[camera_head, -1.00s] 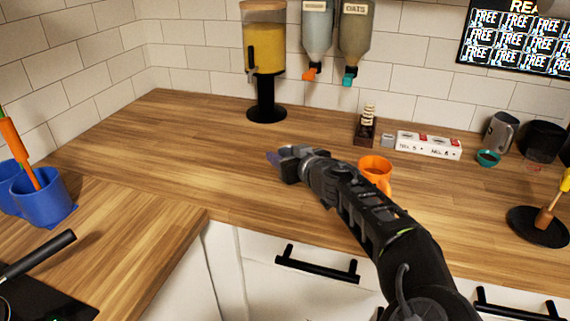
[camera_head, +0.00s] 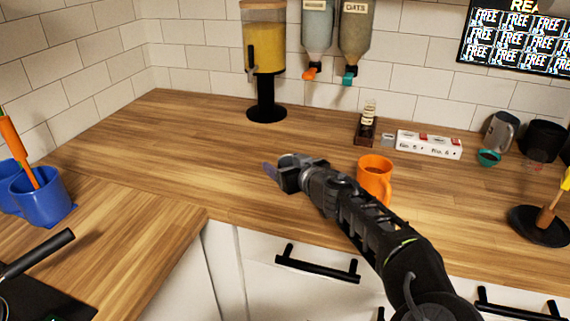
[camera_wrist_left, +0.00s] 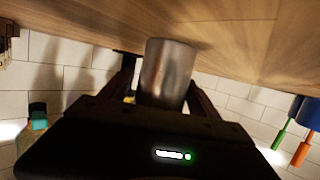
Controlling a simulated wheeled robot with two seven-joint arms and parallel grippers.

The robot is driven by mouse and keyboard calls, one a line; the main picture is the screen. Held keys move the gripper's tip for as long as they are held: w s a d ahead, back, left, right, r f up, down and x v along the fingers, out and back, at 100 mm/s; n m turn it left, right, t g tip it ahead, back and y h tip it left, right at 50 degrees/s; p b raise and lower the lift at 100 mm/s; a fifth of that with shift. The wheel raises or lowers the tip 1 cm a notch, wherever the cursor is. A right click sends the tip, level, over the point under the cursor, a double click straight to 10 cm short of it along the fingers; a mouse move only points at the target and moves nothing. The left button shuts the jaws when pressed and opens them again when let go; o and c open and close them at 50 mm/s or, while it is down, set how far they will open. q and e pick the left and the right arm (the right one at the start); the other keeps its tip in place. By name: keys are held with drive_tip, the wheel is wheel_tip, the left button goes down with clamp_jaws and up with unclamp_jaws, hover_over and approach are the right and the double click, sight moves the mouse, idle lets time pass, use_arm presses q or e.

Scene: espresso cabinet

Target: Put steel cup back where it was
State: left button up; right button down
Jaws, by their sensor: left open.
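A plain steel cup (camera_wrist_left: 168,72) shows in the left wrist view, at the counter surface between the two dark fingers of my left gripper (camera_wrist_left: 165,95). The fingers are open, one on each side of the cup. Whether either finger touches it I cannot tell. In the head view my left gripper (camera_head: 276,170) is low over the middle of the counter, and I cannot make out this cup there; the hand seems to hide it. My right gripper is in neither view.
An orange mug (camera_head: 374,178) stands on the wooden counter (camera_head: 170,150), close behind my left forearm. A juice dispenser (camera_head: 265,60) stands at the back. A grey metal pitcher (camera_head: 502,130) and a white box (camera_head: 429,145) are at the right. Blue cups (camera_head: 43,200) are far left. Counter left of the gripper is clear.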

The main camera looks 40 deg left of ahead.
use_arm(q)
drive_tip(key=shift+r, duration=0.1)
drive_tip(key=shift+r+p, duration=0.15)
drive_tip(key=shift+p, duration=0.15)
drive_tip(key=shift+s+d, duration=0.1)
drive_tip(key=shift+d, duration=0.3)
drive_tip(key=v, duration=1.1)
drive_tip(key=shift+s+b, duration=0.15)
drive_tip(key=shift+b, duration=0.15)
